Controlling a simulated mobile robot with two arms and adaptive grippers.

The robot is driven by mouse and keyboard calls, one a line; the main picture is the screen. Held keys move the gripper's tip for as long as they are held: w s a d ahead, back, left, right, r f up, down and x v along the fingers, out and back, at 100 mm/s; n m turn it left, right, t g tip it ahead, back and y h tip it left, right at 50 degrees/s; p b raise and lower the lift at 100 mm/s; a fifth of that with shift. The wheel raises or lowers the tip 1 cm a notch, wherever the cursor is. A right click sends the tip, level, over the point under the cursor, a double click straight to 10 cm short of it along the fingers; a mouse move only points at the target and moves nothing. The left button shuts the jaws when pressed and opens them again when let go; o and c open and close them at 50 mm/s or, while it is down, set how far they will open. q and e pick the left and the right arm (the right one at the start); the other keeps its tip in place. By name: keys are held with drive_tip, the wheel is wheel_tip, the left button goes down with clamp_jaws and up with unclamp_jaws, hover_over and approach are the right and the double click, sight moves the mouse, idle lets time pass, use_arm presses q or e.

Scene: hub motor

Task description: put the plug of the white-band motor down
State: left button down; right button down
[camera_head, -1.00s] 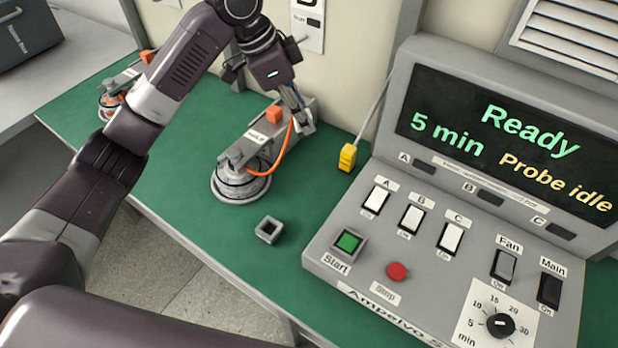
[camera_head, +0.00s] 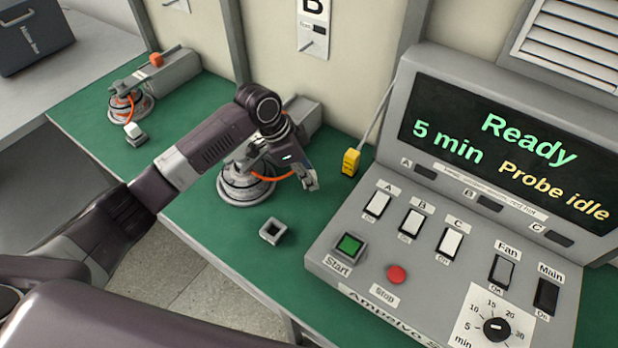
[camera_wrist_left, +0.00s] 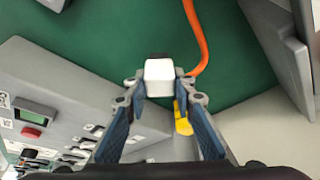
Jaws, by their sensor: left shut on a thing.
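The white-band motor (camera_head: 246,188) sits on the green bench, partly hidden behind my left arm. Its orange cable (camera_head: 285,177) runs right toward my left gripper (camera_head: 312,184). In the left wrist view the white plug (camera_wrist_left: 159,78) is between the fingertips of my left gripper (camera_wrist_left: 160,88), which is shut on it. The orange cable (camera_wrist_left: 196,40) shows beside the plug there, against the green bench top. In the head view the plug is too small to make out. I cannot tell whether it touches the bench. My right gripper is not in view.
A hollow square grey block (camera_head: 272,231) lies in front of the motor. A yellow connector (camera_head: 350,161) is right of my gripper, beside the grey control console (camera_head: 345,268). Another motor (camera_head: 130,106) stands at the left. Green bench (camera_head: 190,210) is clear left of the square block.

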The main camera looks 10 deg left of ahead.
use_arm(q)
drive_tip(key=shift+f, duration=0.95)
drive_tip(key=c, duration=1.6)
unclamp_jaws()
drive_tip(key=shift+f, duration=0.15)
drive_tip(key=b+v, duration=0.1)
drive_tip(key=v, duration=1.1)
